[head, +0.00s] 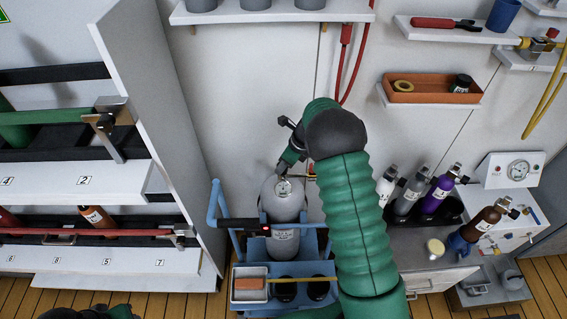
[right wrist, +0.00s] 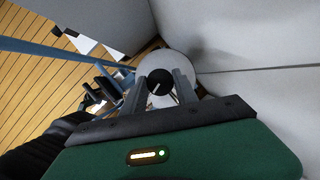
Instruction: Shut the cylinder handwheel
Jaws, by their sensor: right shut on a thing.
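The grey gas cylinder (head: 284,203) stands upright in a blue cart, with a small gauge (head: 283,187) at its top. My right gripper (head: 285,163) reaches down to the cylinder's top from above. In the right wrist view, its two fingers stand either side of the round black handwheel (right wrist: 159,82), and it is shut on it. The pale cylinder top (right wrist: 178,68) lies below the wheel. In the head view the gripper and arm hide the handwheel. A dark and green part of my left arm shows at the bottom left edge; its fingers cannot be made out.
A white rack (head: 160,90) stands left. Several small bottles (head: 410,196) stand on the right bench. An orange tray (head: 432,90) sits on a wall shelf. Red hoses (head: 346,60) hang behind.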

